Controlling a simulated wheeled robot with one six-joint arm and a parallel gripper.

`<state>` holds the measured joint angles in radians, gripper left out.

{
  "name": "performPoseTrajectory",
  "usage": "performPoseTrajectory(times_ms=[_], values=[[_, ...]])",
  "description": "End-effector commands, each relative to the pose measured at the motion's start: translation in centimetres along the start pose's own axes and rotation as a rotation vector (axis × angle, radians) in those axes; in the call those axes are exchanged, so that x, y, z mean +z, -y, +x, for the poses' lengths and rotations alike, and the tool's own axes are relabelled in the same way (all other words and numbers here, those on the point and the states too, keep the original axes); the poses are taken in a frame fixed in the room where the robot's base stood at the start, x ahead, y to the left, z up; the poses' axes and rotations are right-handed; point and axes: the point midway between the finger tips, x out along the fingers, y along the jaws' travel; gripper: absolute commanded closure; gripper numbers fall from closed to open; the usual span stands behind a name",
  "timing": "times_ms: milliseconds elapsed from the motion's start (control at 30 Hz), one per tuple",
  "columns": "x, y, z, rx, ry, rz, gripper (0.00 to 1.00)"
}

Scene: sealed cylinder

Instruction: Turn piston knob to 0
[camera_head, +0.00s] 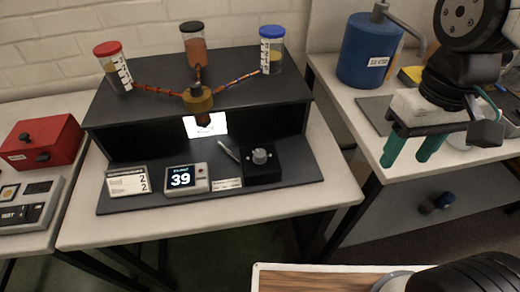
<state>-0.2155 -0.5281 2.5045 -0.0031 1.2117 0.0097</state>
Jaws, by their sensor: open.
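The piston knob (260,156) is a small grey round knob on a black block (262,173), at the front right of the dark apparatus base. A small display (186,178) left of it reads 39. A brass-coloured cylinder (198,98) sits on top of the dark stand with tubes running to three capped containers. My gripper (409,150) is at the right, well away from the knob, with its two green fingers apart and pointing down. Nothing shows between the fingers.
Capped containers in red (113,67), black (194,44) and blue (270,50) stand on the dark stand. A red box (40,140) is at the left. A blue tank (366,52) stands on the right table. A gap separates the tables.

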Motion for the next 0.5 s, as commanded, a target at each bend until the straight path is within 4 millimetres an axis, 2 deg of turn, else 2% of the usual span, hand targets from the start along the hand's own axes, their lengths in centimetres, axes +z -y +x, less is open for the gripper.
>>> performPoseTrajectory(times_ms=[100, 267, 500], values=[[-3.4, 3.0, 1.3, 0.01, 0.059, -0.074, 0.48], [-7.9, 7.8, 3.6, 0.03, 0.095, -0.12, 0.48], [-13.9, 16.3, 8.3, 0.053, 0.086, -0.1, 0.48]])
